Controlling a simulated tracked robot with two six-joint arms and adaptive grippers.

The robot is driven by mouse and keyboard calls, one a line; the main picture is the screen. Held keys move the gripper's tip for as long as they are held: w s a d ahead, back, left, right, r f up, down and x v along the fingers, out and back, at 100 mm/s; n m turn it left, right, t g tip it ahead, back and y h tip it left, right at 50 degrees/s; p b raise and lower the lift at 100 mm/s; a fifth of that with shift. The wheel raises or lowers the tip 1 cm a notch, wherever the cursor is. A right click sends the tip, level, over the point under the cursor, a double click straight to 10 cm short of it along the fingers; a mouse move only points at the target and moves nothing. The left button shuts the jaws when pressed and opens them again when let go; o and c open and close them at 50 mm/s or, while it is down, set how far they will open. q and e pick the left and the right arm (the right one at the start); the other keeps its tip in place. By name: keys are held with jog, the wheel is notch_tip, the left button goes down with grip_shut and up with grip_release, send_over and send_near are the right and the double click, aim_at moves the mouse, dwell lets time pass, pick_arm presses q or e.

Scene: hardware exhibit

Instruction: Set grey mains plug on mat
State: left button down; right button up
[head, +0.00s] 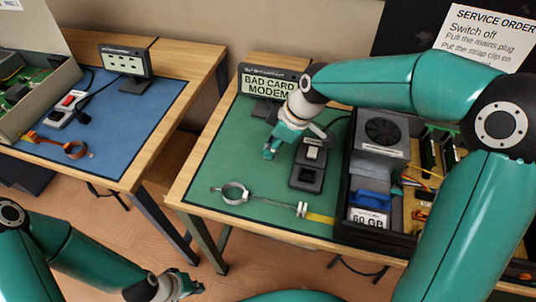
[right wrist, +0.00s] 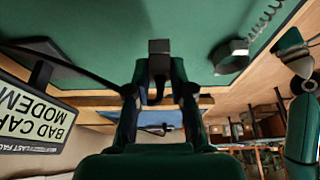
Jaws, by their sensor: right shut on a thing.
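My right gripper (head: 270,150) is over the green mat (head: 222,163), left of the black socket block (head: 306,176). In the right wrist view its two fingers (right wrist: 158,92) are shut on the dark grey mains plug (right wrist: 159,62), with a black cable running off to the left. The mat (right wrist: 195,30) lies behind the plug there; I cannot tell whether they touch. In the head view the plug is hidden or too small to make out. My left gripper (head: 182,286) is low in front of the tables, away from the mat; its fingers are unclear.
An open computer case (head: 372,178) stands right of the socket block. A wrist strap (head: 234,192) with a cord and clip (head: 302,209) lies along the mat's front. A "BAD CARD MODEM" sign (head: 268,82) stands at the back. The blue-matted table (head: 130,125) is across a gap.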

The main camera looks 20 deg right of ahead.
jog(key=shift+f, duration=1.8)
jog(key=shift+f, duration=0.1)
jog(key=o, duration=0.8)
jog(key=shift+o, duration=0.2)
jog(key=v, duration=1.2)
